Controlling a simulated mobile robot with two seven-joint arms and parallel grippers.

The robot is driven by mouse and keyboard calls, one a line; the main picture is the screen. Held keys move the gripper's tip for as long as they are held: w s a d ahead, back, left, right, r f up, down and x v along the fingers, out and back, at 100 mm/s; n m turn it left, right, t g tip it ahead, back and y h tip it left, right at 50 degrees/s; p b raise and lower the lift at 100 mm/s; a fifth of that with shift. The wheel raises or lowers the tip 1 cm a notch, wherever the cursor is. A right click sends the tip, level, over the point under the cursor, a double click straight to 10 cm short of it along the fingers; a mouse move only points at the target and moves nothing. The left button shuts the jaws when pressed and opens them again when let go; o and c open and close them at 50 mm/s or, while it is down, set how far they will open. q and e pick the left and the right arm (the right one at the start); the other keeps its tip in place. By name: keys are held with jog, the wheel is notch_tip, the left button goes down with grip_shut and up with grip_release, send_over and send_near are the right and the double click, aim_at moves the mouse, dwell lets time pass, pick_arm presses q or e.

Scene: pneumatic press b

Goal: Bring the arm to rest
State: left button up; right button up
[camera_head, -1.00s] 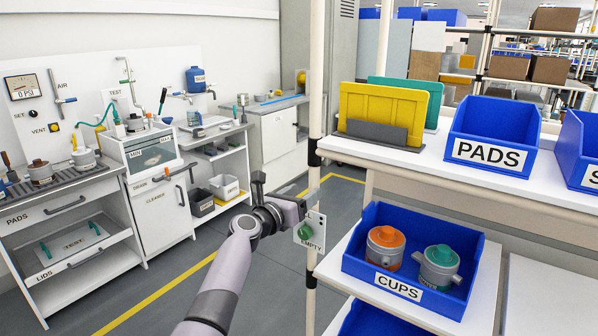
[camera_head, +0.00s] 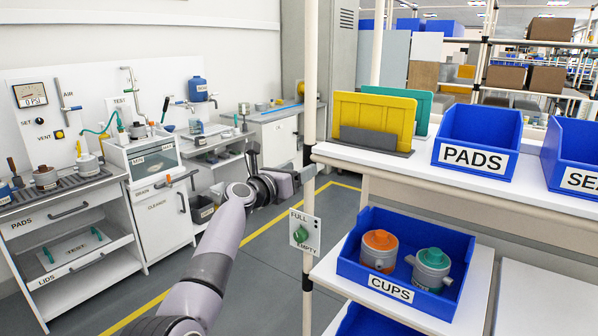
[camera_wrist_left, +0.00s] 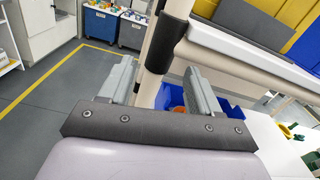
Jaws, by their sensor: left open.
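My left arm reaches in from the bottom of the head view. Its gripper (camera_head: 306,174) is level with the shelf's front post (camera_head: 311,130), above the FULL/EMPTY plate (camera_head: 304,232) with its green knob. In the left wrist view the two grey fingers (camera_wrist_left: 160,88) are apart. The post shows in the gap between them there; I cannot tell whether it lies between the fingers or beyond them. Nothing is seen held. My right gripper is not in view.
The shelf on the right holds a blue CUPS bin (camera_head: 376,285) with two cups, a blue PADS bin (camera_head: 476,158) and a yellow panel (camera_head: 376,112). The white bench (camera_head: 70,205) stands left. Grey floor between is clear.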

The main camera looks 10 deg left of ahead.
pick_arm(q)
jog(key=s+a+f+m+g+y, duration=0.1)
jog(key=s+a+f+m+y, duration=0.1)
jog(key=s+f+m, duration=0.6)
jog(key=s+a+f+m+g+y, duration=0.1)
jog(key=s+a+f+m, duration=0.2)
jog(key=f, duration=0.9)
jog(key=s+a+f+m+g+y, duration=0.1)
jog(key=s+a+f+m+y, duration=0.1)
jog(key=s+f+m, duration=0.5)
jog(key=s+d+f+m+g, duration=0.1)
jog(key=s+f+m, duration=0.2)
jog(key=s+m, duration=0.3)
jog(key=s+d+f+m+g, duration=0.1)
jog(key=s+m, duration=0.4)
jog(key=s, duration=0.8)
jog(key=s+d+f+m+g, duration=0.1)
jog(key=s+d+f+m, duration=0.1)
jog(key=s+f+m, duration=0.4)
jog(key=s, duration=0.4)
jog(key=shift+d+m, duration=0.3)
jog(key=shift+d, duration=0.05)
jog(key=shift+s, duration=0.1)
